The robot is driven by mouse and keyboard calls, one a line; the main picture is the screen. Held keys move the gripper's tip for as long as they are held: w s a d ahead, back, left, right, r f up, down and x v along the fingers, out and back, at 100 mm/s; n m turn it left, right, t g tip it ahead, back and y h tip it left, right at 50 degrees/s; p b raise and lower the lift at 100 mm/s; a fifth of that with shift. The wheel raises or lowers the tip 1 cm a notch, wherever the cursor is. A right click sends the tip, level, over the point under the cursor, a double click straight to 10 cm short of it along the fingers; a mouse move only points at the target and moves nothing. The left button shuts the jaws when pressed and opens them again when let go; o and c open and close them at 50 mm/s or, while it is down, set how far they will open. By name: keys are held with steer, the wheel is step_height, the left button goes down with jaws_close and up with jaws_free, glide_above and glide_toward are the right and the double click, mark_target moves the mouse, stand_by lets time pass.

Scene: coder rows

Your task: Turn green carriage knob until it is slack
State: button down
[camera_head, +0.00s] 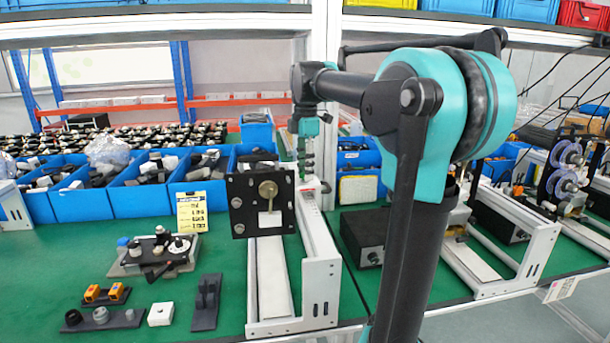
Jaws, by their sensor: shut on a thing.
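My gripper (304,150) hangs from the teal and black arm, just behind the right edge of a black square plate. Its fingers point down and are shut on a small dark green part, which looks like the green carriage knob (303,168). The fingers and the distance blur the exact grip. The black plate (243,217) stands upright on the white-railed frame (323,262), with a brass knob on its face. The carriage behind the plate is mostly hidden.
Blue bins (83,204) of parts line the back left. A grey and black fixture (157,254) and small blocks lie on the green bench at left. A black box (362,240) stands right of the frame. My arm covers much of the right middle.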

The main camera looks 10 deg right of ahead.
steer(key=c, duration=1.3)
jaws_free()
steer(key=shift+o, duration=0.2)
steer(key=m, duration=1.5)
steer(key=shift+m, duration=0.3)
steer(key=m, duration=0.5)
